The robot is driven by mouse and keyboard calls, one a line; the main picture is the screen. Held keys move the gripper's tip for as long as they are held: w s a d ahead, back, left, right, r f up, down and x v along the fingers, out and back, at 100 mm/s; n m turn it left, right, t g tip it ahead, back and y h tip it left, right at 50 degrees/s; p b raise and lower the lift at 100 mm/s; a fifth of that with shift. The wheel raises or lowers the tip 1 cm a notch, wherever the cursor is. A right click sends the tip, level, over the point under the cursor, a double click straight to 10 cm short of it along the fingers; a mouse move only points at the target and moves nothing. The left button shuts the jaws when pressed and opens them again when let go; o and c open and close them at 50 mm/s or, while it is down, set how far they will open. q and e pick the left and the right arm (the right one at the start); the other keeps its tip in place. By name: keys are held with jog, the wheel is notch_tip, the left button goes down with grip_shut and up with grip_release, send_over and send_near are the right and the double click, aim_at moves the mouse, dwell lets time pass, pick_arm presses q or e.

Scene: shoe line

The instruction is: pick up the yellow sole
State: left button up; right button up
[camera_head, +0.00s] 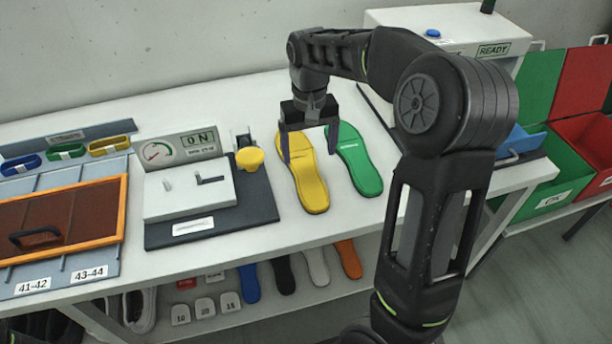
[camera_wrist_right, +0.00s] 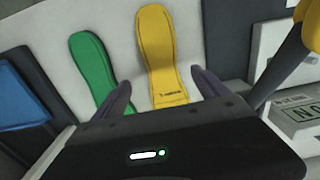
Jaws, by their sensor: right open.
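The yellow sole (camera_head: 311,190) lies flat on the white table, to the left of a green sole (camera_head: 358,163). My right gripper (camera_head: 309,158) is open and empty above the yellow sole, its fingers pointing down on either side of it. In the right wrist view the yellow sole (camera_wrist_right: 162,62) runs up from between the two open fingers (camera_wrist_right: 163,88). The green sole (camera_wrist_right: 92,68) lies to its left there. I cannot tell how high the fingertips are above the table. My left gripper is not in view.
A test device with a yellow knob (camera_head: 250,159) stands left of the soles. An orange-framed tray (camera_head: 122,215) is further left. A white machine marked READY (camera_head: 470,22) stands at the back right, with green and red bins (camera_head: 566,170) beyond. More soles lie on the shelf below.

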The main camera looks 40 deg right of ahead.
aim_at(307, 176)
jog(key=shift+f, duration=1.05)
jog(key=shift+a+f+p, duration=0.2)
jog(key=shift+f+p, duration=0.4)
jog(key=shift+f, duration=2)
jog(key=shift+c, duration=0.3)
jog(key=c, duration=1.7)
